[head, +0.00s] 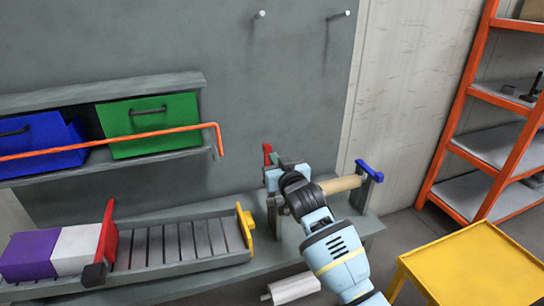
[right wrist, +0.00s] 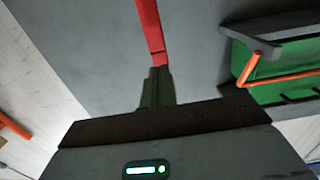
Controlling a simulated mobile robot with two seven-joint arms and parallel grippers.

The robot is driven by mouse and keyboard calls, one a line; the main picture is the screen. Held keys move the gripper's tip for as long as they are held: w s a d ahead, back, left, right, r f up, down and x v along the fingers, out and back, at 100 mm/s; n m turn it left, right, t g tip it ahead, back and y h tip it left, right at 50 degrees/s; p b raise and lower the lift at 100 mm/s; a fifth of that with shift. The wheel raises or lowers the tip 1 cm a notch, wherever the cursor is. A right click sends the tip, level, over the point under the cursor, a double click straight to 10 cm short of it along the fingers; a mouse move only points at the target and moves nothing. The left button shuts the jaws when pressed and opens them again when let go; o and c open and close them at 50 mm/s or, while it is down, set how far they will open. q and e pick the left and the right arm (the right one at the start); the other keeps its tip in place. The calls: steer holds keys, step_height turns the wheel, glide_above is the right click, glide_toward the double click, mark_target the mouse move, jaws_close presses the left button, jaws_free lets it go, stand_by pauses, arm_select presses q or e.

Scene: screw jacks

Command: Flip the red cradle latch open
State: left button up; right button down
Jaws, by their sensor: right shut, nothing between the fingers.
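The red cradle latch (head: 267,153) stands roughly upright at the left end of the cradle on the bench. In the right wrist view the red latch (right wrist: 150,30) is a long red bar running up from just beyond the fingertips. My right gripper (head: 276,159) is right beside the latch, and its fingers are shut with nothing between them. The shut fingertips (right wrist: 157,80) appear to meet the lower end of the red bar; I cannot tell if they touch. My gripper and wrist hide much of the cradle. My left gripper is not in view.
A wooden roller (head: 341,184) lies in the cradle, with a blue latch (head: 369,171) at its right end. A slatted tray (head: 180,243) with purple and white blocks is left. An orange rod (head: 110,140) crosses before blue and green bins. A yellow table (head: 475,265) stands right.

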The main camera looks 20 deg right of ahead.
mark_target(269, 148)
steer(key=shift+w, duration=1.25)
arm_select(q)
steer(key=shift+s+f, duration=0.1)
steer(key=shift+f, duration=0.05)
arm_select(e)
steer(key=shift+w, duration=0.1)
steer(key=shift+w, duration=0.25)
steer(key=w+b, duration=0.1)
steer(key=w, duration=0.2)
steer(key=shift+w+a, duration=0.1)
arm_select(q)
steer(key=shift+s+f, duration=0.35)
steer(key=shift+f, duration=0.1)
arm_select(e)
steer(key=shift+r, duration=0.15)
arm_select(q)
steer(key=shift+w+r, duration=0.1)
arm_select(e)
steer(key=shift+r, duration=0.1)
